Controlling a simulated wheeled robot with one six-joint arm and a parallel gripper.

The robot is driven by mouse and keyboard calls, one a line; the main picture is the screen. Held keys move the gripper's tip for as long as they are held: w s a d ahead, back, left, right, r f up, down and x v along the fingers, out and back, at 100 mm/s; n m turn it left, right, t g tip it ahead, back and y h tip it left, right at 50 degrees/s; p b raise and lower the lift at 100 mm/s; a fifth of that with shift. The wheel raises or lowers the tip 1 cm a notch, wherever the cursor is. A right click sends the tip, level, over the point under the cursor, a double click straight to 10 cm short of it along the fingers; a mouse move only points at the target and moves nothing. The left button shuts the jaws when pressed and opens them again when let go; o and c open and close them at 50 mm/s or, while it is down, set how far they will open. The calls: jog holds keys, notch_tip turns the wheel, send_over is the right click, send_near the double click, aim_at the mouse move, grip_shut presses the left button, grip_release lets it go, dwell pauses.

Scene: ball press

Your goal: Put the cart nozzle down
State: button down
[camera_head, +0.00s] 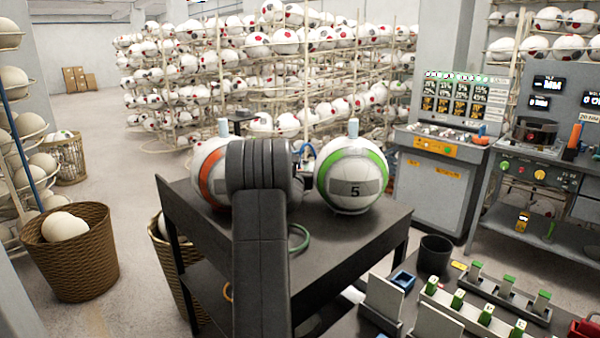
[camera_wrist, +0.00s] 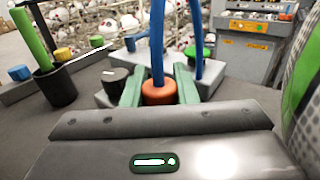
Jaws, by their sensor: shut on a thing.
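The cart nozzle (camera_wrist: 158,91) shows in the wrist view as an orange collar with a blue hose (camera_wrist: 157,40) rising from it. My gripper (camera_wrist: 158,78) has its green fingers closed on both sides of the collar. The nozzle's tip is hidden below my gripper body. In the head view my arm covers the gripper and nozzle; a bit of blue hose (camera_head: 307,150) shows between the balls. The dark cart (camera_head: 340,232) carries an orange-striped ball (camera_head: 210,172) and a green-striped ball marked 5 (camera_head: 351,174). A grey block (camera_wrist: 206,82) stands just behind the fingers.
The green-striped ball is close at the right edge of the wrist view (camera_wrist: 302,95). A black cup (camera_wrist: 55,87) with a green rod stands left, near a black knob (camera_wrist: 116,80). A bench with fixtures (camera_head: 470,310) lies front right, and a basket (camera_head: 75,260) stands left.

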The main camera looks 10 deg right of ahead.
jog(key=shift+f, duration=0.15)
jog(key=c, duration=1.1)
grip_release()
jog(key=shift+c, duration=0.2)
jog(key=shift+r, duration=0.25)
jog(key=shift+s+a+f, duration=0.1)
jog(key=shift+s+f, duration=0.05)
jog(key=shift+s, duration=0.1)
jog(key=b+v, duration=0.3)
jog(key=v, duration=0.8)
jog(key=shift+s+b, duration=0.25)
jog(key=shift+b, duration=0.1)
